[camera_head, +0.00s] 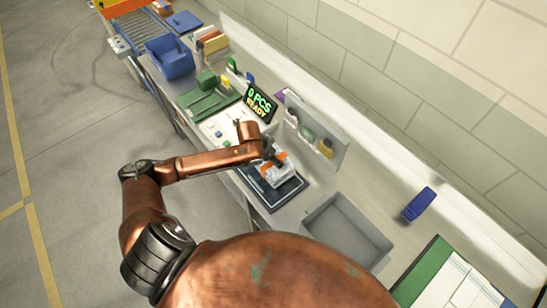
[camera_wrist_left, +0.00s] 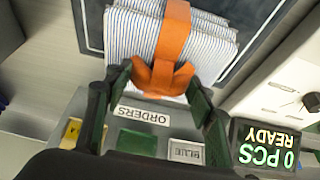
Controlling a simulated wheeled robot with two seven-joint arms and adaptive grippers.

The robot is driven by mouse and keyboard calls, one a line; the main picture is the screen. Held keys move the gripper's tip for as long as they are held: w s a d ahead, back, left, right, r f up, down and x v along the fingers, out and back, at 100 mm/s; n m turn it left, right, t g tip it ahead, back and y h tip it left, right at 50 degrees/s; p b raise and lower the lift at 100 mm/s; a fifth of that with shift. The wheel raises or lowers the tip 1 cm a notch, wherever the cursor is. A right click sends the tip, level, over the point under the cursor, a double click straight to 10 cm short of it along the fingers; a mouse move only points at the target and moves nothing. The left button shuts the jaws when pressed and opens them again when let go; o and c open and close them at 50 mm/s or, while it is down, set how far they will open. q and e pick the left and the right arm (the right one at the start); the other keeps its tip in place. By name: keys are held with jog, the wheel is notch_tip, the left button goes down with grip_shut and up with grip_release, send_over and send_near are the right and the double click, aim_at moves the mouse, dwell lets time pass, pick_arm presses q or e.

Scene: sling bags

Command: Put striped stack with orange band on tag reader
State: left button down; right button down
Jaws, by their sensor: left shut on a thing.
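The striped stack with orange band (camera_head: 277,179) is at my left gripper (camera_head: 272,160), over the dark tag reader pad (camera_head: 289,196). In the left wrist view, the blue-and-white striped stack (camera_wrist_left: 210,48) lies flat, with an orange band (camera_wrist_left: 172,45) tied around it. My left gripper (camera_wrist_left: 154,80) is shut on the stack at the band's knot, one finger on each side. The dark tag reader (camera_wrist_left: 258,32) with its pale outline shows around the stack. I cannot tell whether the stack touches it. My right gripper is not in view.
A display (camera_head: 260,103) reads "0 PCS READY". A blue object (camera_head: 419,204) lies farther right. A green mat (camera_head: 209,100) and blue bin (camera_head: 170,57) are up-left.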

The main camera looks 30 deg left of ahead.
pick_arm(q)
jog(key=shift+s+r, duration=0.1)
jog(key=shift+r, duration=0.05)
jog(key=c, duration=1.3)
grip_release()
jog(key=shift+f, duration=0.2)
jog(key=shift+o, duration=1.9)
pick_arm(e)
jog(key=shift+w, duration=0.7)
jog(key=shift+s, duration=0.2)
pick_arm(q)
jog(key=shift+r, duration=0.25)
jog(key=v, duration=1.1)
jog(key=shift+s+r, duration=0.3)
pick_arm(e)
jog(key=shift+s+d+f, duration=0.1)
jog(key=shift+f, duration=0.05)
